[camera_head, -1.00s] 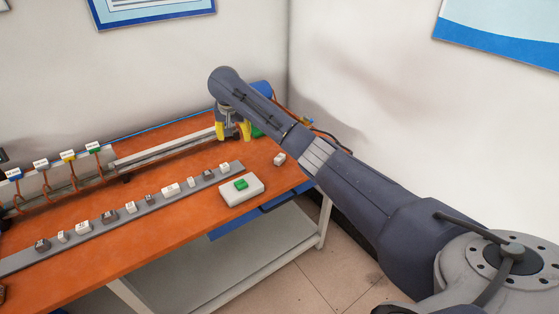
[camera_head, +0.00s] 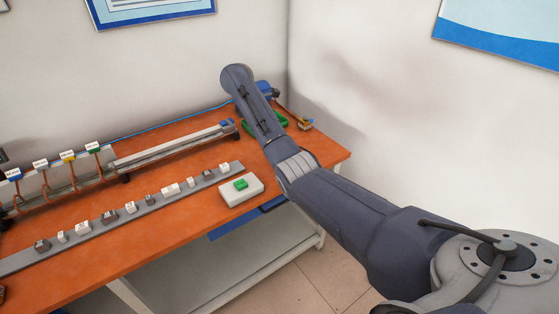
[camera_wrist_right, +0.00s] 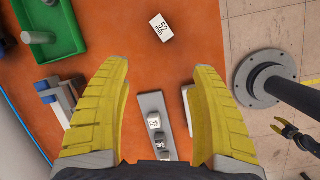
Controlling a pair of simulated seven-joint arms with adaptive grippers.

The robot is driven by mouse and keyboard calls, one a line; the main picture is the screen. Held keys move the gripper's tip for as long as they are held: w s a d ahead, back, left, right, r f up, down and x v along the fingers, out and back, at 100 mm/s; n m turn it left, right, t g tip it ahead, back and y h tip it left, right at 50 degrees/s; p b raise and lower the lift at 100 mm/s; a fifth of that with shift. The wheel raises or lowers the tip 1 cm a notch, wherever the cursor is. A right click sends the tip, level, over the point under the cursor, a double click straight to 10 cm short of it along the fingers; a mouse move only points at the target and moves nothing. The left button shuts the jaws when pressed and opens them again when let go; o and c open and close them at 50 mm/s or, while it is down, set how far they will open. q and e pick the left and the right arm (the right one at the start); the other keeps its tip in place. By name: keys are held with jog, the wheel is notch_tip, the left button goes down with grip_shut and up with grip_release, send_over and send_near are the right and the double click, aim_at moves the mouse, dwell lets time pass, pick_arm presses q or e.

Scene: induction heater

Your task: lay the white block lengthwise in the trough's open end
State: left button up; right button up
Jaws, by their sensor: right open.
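A loose white block (camera_wrist_right: 160,27) marked 52 lies on the orange table, turned at an angle, at the top middle of the right wrist view. In the head view my right arm hides it. My right gripper (camera_wrist_right: 161,70) is open and empty, its yellow fingers spread above the table, with the block beyond the fingertips. In the head view the gripper is hidden behind my arm.
A grey strip (camera_head: 75,238) bears several small white and grey blocks. A white box with a green button (camera_head: 241,190) stands at the table's front. A green tray (camera_wrist_right: 68,48) lies beyond the trough's end. Several small coloured flags (camera_head: 67,156) stand at the left.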

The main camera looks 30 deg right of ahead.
jog(key=d+f+n, duration=0.1)
jog(key=d+f, duration=0.1)
jog(key=f, duration=0.3)
jog(key=d+f+n, duration=0.1)
jog(key=d+f, duration=0.2)
jog(key=f, duration=0.2)
jog(key=d+f+n, duration=0.2)
jog(key=f, duration=0.3)
jog(key=shift+s+d+f+h, duration=0.15)
jog(key=shift+d+f+h, duration=0.15)
jog(key=shift+f, duration=0.1)
dwell(0.4)
grip_shut()
